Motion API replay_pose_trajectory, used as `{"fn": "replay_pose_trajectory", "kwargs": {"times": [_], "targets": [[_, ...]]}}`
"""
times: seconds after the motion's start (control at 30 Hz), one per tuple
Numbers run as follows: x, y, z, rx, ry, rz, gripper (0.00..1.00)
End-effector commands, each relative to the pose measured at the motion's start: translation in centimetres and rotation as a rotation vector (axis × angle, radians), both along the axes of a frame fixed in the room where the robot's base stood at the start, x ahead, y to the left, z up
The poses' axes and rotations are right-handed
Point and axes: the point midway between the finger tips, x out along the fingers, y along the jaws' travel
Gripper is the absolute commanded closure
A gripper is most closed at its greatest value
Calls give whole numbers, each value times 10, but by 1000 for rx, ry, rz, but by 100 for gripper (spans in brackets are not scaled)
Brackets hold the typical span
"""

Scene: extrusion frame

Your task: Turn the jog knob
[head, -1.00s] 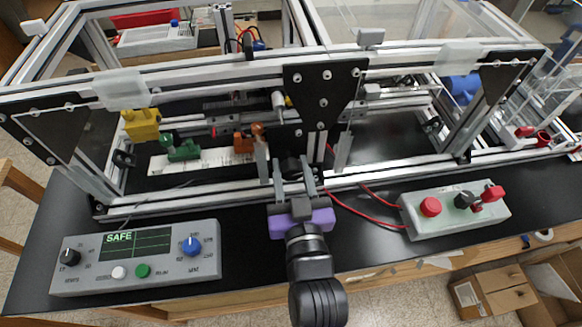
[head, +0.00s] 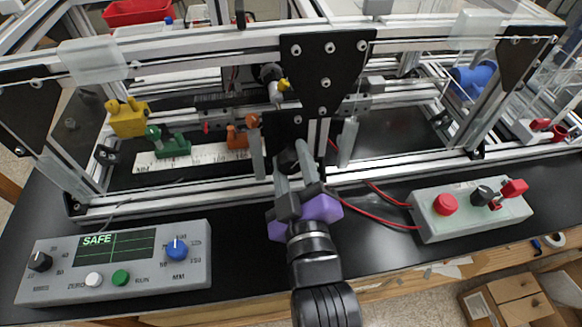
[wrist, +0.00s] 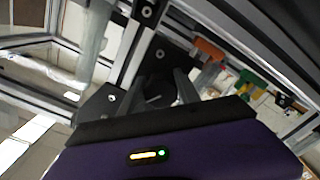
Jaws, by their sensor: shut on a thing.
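The jog knob (head: 287,160) is a dark round knob low on the front of the extrusion frame, below the black bracket plate. My gripper (head: 292,163), with a purple body, reaches up to it from the front edge of the bench. Its two grey fingers are shut on the knob, and the gripper is rolled, tilted in the picture. In the wrist view my gripper's fingers (wrist: 148,92) reach to the dark area around the knob. The knob is mostly hidden there, so any mark on it cannot be read.
A grey control box (head: 115,262) with a "SAFE" screen and a blue knob (head: 177,250) lies at left. A grey switch box (head: 470,212) with a red button lies at right, its red cables running to the frame. Upright posts (head: 347,143) stand close beside the gripper.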

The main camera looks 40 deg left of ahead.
Motion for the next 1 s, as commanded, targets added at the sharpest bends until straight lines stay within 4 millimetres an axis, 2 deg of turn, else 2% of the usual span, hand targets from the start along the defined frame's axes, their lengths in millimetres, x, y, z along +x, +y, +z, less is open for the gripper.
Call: {"fn": "replay_pose_trajectory", "kwargs": {"times": [0.5, 1.0], "targets": [[1, -1, -1, -278, -324, 1, 100], [0, -1, 1, -380, -442, 2, 100]]}}
